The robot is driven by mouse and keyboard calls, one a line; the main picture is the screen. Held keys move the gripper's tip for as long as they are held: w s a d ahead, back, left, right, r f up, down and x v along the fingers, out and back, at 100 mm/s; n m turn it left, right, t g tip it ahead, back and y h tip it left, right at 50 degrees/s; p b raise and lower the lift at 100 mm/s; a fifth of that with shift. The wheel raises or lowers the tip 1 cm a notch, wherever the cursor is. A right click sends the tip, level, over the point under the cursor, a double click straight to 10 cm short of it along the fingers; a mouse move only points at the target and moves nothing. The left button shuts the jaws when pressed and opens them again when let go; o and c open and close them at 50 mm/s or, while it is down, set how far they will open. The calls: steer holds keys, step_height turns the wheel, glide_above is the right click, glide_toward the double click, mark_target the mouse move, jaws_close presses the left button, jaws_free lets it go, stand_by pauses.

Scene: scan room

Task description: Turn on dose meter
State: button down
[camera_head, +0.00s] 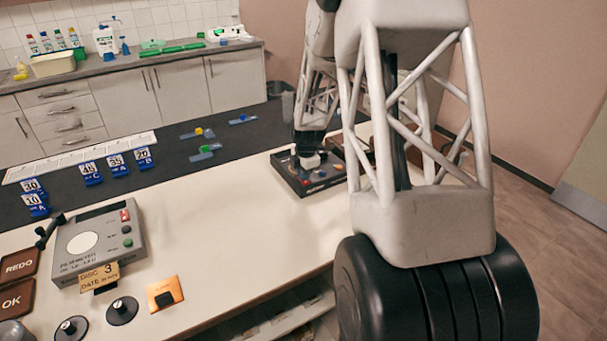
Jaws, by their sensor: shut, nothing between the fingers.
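I cannot tell for sure which device is the dose meter. A grey box (101,245) with a round pale disc, a red switch (125,215) and green and dark buttons sits on the table at left. A dark control box (327,179) with several small coloured knobs or buttons sits farther right, near the back of the white table. My gripper (308,163) is shut and empty, low over the dark box, at its rear left part.
Blue number tags (117,165) stand on a dark mat (170,169) behind the table. At front left are brown REDO (18,265) and OK (16,299) plates, round knobs (122,310) and an orange plate (164,294). The white table (225,235) between the two boxes is clear.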

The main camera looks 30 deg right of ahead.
mark_target(307, 183)
steer(key=shift+r, duration=0.1)
step_height(307, 183, up, 14)
steer(key=s, duration=0.2)
stand_by(0.8)
steer(key=shift+w+f, duration=0.15)
steer(key=shift+f, duration=0.05)
steer(key=shift+w+t, duration=0.3)
steer(key=shift+w, duration=0.25)
steer(key=shift+f, duration=0.15)
steer(key=f, duration=0.4)
steer(key=w+f, duration=0.1)
steer(key=f, duration=0.4)
steer(key=w+f, duration=0.1)
steer(key=f, duration=0.3)
steer(key=shift+f, duration=0.3)
stand_by(0.4)
